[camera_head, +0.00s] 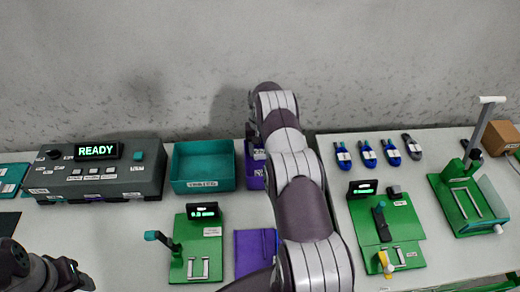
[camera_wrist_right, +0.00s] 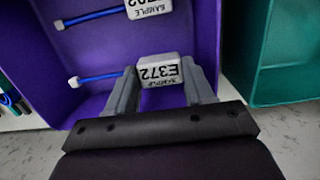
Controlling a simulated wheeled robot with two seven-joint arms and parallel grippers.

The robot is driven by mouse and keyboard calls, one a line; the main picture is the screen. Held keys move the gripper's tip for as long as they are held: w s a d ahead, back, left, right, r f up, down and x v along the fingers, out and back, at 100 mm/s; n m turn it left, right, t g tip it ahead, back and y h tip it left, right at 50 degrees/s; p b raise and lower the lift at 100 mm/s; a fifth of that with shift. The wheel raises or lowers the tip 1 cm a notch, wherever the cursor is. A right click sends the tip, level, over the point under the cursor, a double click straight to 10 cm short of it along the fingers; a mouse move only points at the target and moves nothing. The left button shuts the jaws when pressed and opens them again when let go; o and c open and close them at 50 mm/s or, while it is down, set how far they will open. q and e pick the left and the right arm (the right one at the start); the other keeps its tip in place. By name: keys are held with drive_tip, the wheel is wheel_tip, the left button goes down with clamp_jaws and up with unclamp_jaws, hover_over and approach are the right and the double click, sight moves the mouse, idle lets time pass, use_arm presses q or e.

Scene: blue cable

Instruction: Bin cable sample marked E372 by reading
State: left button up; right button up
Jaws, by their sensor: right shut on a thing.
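The cable sample marked E372 (camera_wrist_right: 158,71) has a white tag and a blue cable (camera_wrist_right: 100,76) with a pale end. My right gripper (camera_wrist_right: 160,88) is shut on its tag, one finger on each side, over the inside of the purple bin (camera_wrist_right: 205,30). The tag's print is upside down in the wrist view. In the head view, my right arm hides most of the purple bin (camera_head: 254,177), and the held sample cannot be made out there. My left gripper (camera_head: 75,273) is at the lower left, away from the bins; its jaws are unclear.
Another tagged blue cable (camera_wrist_right: 92,18) lies in the purple bin. A teal bin (camera_head: 203,186) stands beside it. Several cables (camera_head: 367,154) lie at the right. Green fixtures (camera_head: 204,232), (camera_head: 385,230), (camera_head: 467,198) and a grey READY console (camera_head: 97,178) stand around.

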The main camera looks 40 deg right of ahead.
drive_tip(key=shift+f+b, duration=1.4)
drive_tip(key=shift+f, duration=0.1)
idle(1.0)
drive_tip(key=o, duration=1.2)
drive_tip(key=shift+o, duration=0.2)
wheel_tip(320, 180, up, 12)
drive_tip(key=p, duration=1.2)
